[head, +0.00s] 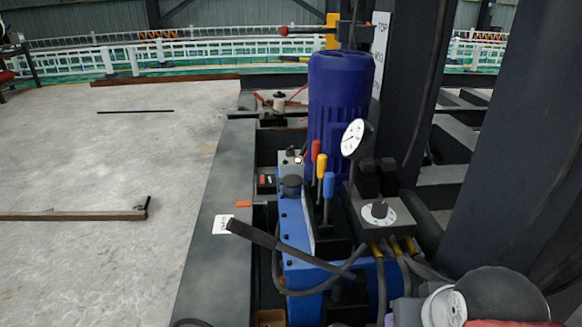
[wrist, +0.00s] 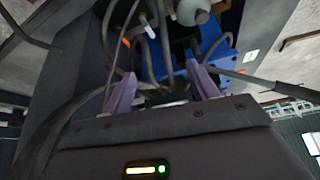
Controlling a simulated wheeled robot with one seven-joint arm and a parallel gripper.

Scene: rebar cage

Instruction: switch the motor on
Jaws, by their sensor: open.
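The blue motor (head: 340,105) stands upright on a blue hydraulic unit (head: 297,230) in the middle of the head view. A small dark box with a red part (head: 266,182) sits left of the motor's base. A small light-coloured knob (head: 298,160) is on top of the unit near it. I cannot tell which of these is the motor switch. In the wrist view, my gripper (wrist: 162,88) shows two purple fingers spread apart with nothing held between them. The blue unit (wrist: 205,75) lies beyond the fingers, with hoses in between.
A long dark handle (head: 285,248) and hoses cross the front. Dark steel columns (head: 500,130) close the right side; concrete floor at left is mostly clear.

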